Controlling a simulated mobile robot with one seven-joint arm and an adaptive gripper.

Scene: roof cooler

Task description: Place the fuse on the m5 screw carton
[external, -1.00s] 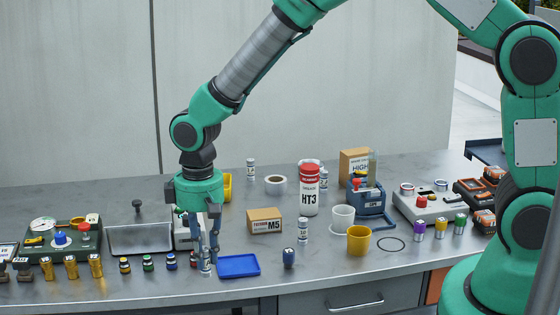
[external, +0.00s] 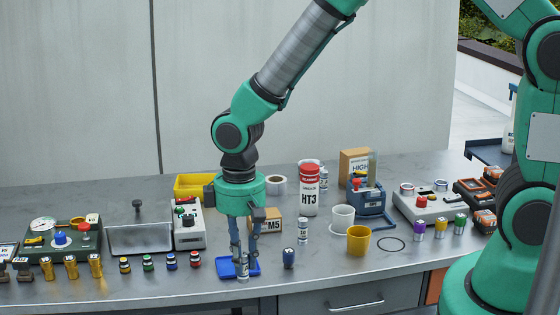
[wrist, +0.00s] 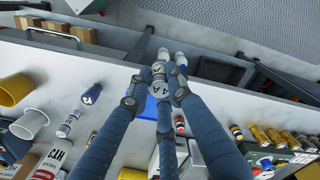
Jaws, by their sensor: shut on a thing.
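My gripper (external: 243,255) points down over the near part of the bench and is shut on a small pale, silvery fuse (external: 243,270). In the wrist view the fuse (wrist: 158,72) shows between the fingertips, with part of a "4A" marking visible. In the external view it appears in front of the blue tray; its exact height above the surface is hard to tell. The m5 screw carton (external: 270,226), a small brown box with a white M5 label, stands just behind and right of my gripper, which hides its left part.
The blue tray (external: 225,270) lies below my gripper. A blue cylinder (external: 289,258) and a white labelled cylinder (external: 302,230) stand to the right, near the yellow cup (external: 358,240). The HT3 bottle (external: 309,195) stands behind. Several small coloured cylinders stand left.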

